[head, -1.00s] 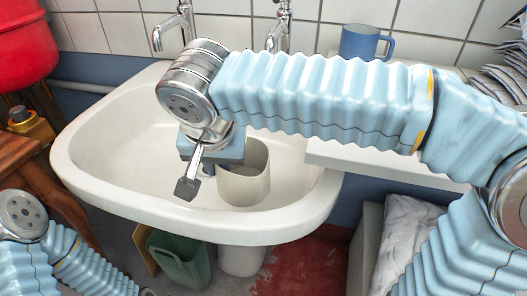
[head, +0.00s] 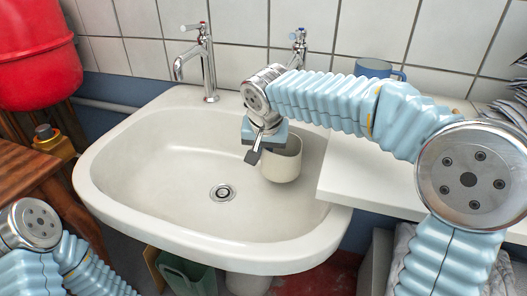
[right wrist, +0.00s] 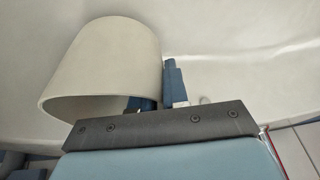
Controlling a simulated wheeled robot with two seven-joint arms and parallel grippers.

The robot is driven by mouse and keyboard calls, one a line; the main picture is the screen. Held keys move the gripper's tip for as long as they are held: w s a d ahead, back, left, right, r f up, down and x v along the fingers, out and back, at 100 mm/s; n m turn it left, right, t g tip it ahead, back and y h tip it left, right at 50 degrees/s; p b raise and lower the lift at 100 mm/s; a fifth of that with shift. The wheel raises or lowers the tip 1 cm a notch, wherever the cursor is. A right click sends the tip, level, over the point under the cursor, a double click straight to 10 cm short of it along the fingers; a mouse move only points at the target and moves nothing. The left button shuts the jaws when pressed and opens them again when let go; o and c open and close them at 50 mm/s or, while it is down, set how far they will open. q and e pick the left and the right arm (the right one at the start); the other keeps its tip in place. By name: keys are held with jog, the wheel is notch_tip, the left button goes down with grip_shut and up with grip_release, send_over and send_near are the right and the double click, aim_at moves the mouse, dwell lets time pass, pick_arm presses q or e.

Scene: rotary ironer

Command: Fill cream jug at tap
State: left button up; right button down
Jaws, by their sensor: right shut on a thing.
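The cream jug (head: 283,165) is upright over the right part of the white sink (head: 130,190), its open mouth facing up. My right gripper (head: 264,142) is shut on the jug's left side. In the right wrist view the jug (right wrist: 100,65) lies against the blue fingers (right wrist: 170,85). The left chrome tap (head: 206,60) stands on the sink's back edge, left of the jug. The right tap (head: 298,46) is behind my right arm, which hides its spout. No water shows. My left arm shows at bottom left, its gripper out of view.
A blue mug (head: 374,69) stands on the white ledge (head: 370,185) right of the sink. The drain (head: 222,193) is clear. A red container (head: 38,55) hangs at left above a wooden table (head: 30,175). The basin's left half is free.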

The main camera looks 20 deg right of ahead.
jog(key=shift+f, duration=0.2)
jog(key=shift+f, duration=0.1)
jog(key=shift+f, duration=0.15)
jog(key=c, duration=1.1)
grip_release()
